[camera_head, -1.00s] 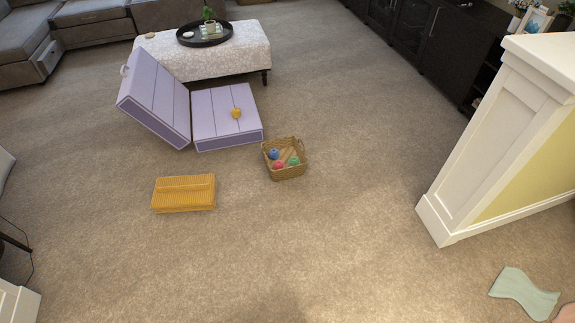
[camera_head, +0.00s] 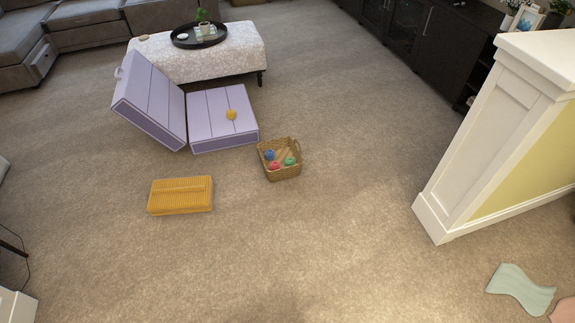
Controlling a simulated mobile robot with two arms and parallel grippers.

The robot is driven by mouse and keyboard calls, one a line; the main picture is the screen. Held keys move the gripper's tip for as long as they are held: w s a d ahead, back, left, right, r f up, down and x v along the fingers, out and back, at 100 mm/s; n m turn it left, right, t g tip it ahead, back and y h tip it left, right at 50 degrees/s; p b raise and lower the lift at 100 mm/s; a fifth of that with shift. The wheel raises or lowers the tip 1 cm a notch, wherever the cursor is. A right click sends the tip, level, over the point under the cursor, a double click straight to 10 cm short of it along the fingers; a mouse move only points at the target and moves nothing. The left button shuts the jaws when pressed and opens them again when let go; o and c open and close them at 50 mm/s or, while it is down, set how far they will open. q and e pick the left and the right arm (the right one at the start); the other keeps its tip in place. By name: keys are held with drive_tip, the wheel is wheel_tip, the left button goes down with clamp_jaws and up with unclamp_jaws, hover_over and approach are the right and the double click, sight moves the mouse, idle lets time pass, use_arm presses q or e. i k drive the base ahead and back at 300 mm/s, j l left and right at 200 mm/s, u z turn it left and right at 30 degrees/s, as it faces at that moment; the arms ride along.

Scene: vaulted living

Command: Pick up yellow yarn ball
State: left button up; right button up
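The yellow yarn ball (camera_head: 231,114) rests on top of the flat section of a lavender panelled piece (camera_head: 208,127), right of that section's middle. The other lavender section (camera_head: 150,98) leans tilted up to the left of it. Nothing covers the ball. Neither of my grippers shows in the head view.
A wicker basket (camera_head: 283,173) with blue, red and green balls stands on the carpet. A folded orange-yellow item (camera_head: 180,196) lies to its left. A patterned ottoman (camera_head: 238,60) with a dark tray stands behind. A white half wall (camera_head: 468,150) is at right.

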sight(231, 114)
drive_tip(key=i+l+z, duration=0.4)
drive_tip(key=i, duration=0.9)
drive_tip(key=i+j+z, duration=0.15)
drive_tip(key=i+z, duration=0.25)
drive_tip(key=i, duration=0.9)
drive_tip(key=i+u, duration=0.1)
drive_tip(key=i, duration=0.4)
drive_tip(key=i+u, duration=0.15)
drive_tip(key=i, duration=0.3)
drive_tip(key=i+l+u, duration=0.1)
drive_tip(key=i, duration=0.4)
drive_tip(key=i+l+u, duration=0.15)
drive_tip(key=i, duration=0.3)
drive_tip(key=i+l+u, duration=0.1)
drive_tip(key=i, duration=0.4)
